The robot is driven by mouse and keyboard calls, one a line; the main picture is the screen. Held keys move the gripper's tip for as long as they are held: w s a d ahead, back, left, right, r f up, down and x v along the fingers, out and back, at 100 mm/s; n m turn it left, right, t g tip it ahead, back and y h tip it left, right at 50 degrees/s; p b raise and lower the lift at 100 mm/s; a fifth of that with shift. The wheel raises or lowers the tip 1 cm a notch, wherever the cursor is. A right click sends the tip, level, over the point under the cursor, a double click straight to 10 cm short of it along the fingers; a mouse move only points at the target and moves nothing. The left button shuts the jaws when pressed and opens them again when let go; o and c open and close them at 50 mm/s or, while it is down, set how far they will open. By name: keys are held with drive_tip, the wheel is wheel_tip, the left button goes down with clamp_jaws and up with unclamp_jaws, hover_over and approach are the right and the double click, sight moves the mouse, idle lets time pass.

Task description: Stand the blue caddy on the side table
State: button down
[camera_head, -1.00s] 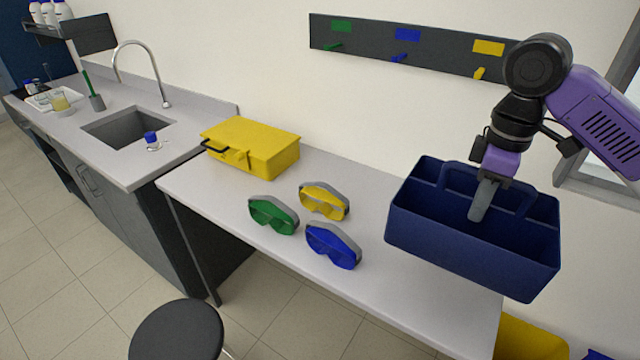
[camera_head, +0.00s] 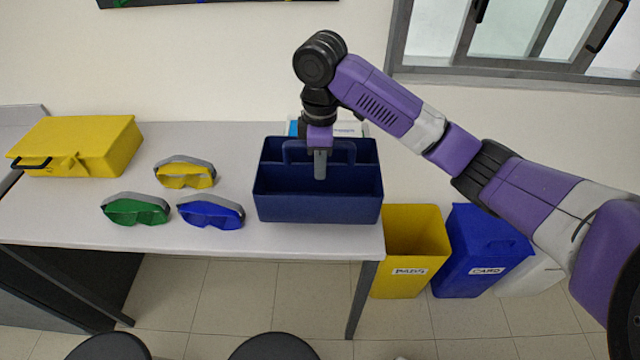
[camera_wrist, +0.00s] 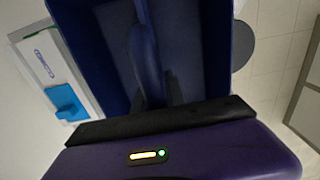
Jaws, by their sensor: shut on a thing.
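The blue caddy (camera_head: 318,208) is upright at the right end of the white side table (camera_head: 222,242) in the head view. My gripper (camera_head: 320,165) reaches down into it from above and is shut on its handle. In the wrist view the caddy (camera_wrist: 90,50) fills the middle, with the handle (camera_wrist: 146,55) running to the fingers (camera_wrist: 158,98). I cannot tell whether the caddy's base touches the table or hangs just above it.
Yellow (camera_head: 186,175), green (camera_head: 135,210) and blue goggles (camera_head: 212,212) lie left of the caddy, near a yellow case (camera_head: 75,146). A white and blue item (camera_head: 350,128) is behind the caddy. A yellow bin (camera_head: 412,250) and blue bin (camera_head: 485,250) stand right of the table.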

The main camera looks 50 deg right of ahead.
sight(320, 191)
drive_tip(key=shift+f, duration=3.3)
drive_tip(key=shift+f, duration=0.15)
drive_tip(key=c, duration=1.4)
unclamp_jaws()
drive_tip(key=shift+o, duration=0.2)
